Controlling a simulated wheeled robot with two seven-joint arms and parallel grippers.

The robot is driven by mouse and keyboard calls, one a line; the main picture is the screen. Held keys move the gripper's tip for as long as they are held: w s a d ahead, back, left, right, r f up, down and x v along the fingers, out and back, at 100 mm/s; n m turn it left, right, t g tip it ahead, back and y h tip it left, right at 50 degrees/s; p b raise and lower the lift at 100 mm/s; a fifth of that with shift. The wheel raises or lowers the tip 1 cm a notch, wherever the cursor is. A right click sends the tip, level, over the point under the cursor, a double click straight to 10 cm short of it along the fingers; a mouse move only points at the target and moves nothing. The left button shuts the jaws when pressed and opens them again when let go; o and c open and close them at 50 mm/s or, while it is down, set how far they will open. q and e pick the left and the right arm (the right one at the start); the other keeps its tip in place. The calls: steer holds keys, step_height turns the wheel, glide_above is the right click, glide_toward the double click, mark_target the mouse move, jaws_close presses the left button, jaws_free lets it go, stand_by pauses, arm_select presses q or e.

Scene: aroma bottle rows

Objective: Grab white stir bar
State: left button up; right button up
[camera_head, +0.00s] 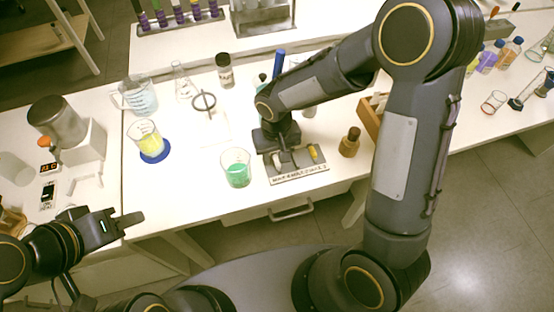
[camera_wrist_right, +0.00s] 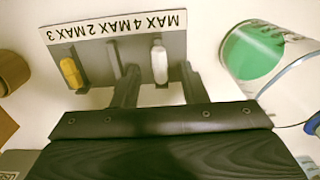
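The white stir bar (camera_wrist_right: 160,61) lies in a slot of a grey labelled holder (camera_wrist_right: 91,50) in the right wrist view. My right gripper (camera_wrist_right: 159,66) is open, with one finger on each side of the white bar; I cannot tell whether either finger touches it. In the head view the right gripper (camera_head: 278,146) is over the holder (camera_head: 298,179) and partly covers it. A yellow stir bar (camera_wrist_right: 70,72) lies in another slot. My left gripper (camera_head: 124,220) is off the table's front left edge, and its finger opening is unclear.
A beaker of green liquid (camera_head: 236,173) stands close beside the holder. A brown bottle (camera_head: 349,144) is to its right. A beaker of yellow liquid (camera_head: 146,141) stands on a blue disc further left. The tabletop between the two beakers is mostly clear.

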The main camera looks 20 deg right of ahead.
steer(key=shift+f, duration=0.2)
jaws_close()
steer(key=shift+r, duration=0.15)
